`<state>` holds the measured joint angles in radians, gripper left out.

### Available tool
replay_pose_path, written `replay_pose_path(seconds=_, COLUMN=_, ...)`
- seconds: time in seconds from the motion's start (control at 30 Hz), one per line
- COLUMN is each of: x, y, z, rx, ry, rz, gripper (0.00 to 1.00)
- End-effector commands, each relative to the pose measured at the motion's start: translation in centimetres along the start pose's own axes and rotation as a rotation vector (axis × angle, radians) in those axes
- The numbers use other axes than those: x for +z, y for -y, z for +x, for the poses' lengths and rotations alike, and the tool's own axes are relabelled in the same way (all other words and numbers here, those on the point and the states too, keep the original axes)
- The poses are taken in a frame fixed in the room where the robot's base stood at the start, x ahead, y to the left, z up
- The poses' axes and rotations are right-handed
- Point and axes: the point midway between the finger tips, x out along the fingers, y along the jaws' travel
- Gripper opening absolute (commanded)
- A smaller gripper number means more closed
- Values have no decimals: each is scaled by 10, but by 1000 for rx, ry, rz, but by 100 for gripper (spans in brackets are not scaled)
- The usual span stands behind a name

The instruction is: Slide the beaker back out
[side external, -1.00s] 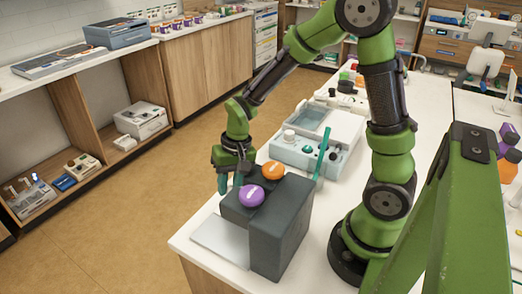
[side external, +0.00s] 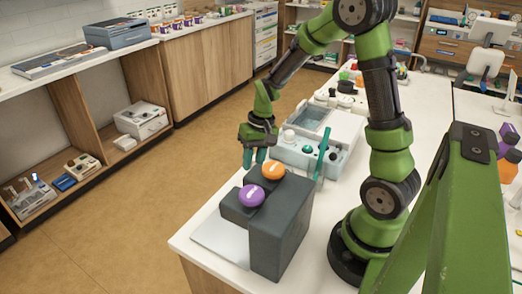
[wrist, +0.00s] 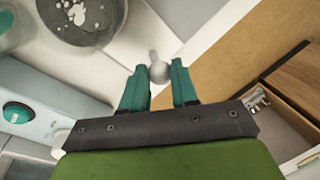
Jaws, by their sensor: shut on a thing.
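My gripper (side external: 254,160) hangs fingers-down behind the dark grey stepped block (side external: 281,235), near the counter's far-left edge. In the wrist view its teal fingers (wrist: 158,85) stand a little apart. A small pale grey rounded thing (wrist: 159,72) with a narrow stem shows between the fingertips, and my gripper is shut on it. I cannot tell from its shape whether it is the beaker. The block hides what lies low behind it in the side view. No other beaker can be made out.
A purple cap (side external: 251,195) and an orange cap (side external: 273,169) sit on the block's lower step. A pale plate (side external: 222,238) lies before it. A blue-grey device (side external: 302,150) and an upright green piece (side external: 322,152) stand close to my gripper's right. The floor lies beyond the counter's left edge.

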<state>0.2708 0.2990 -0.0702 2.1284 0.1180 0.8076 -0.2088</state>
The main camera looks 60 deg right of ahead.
Motion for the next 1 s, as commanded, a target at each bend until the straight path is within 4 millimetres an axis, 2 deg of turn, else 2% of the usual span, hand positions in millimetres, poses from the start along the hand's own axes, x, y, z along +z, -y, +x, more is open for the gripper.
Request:
replay_pose_path(seconds=0.33, x=-5, y=-6, z=-2, rx=3, ry=-10, rz=0, gripper=0)
replay_pose_path(seconds=0.37, x=-5, y=-6, z=-2, rx=4, ry=-10, rz=0, gripper=33)
replay_pose_path(seconds=0.5, x=-5, y=-6, z=-2, rx=3, ry=-9, rz=1, gripper=54)
replay_pose_path(seconds=0.83, x=-3, y=-4, z=-4, rx=0, ry=-4, rz=-1, gripper=54)
replay_pose_path(seconds=1.0, x=-4, y=-3, z=-26, rx=-1, ry=-9, rz=-2, gripper=54)
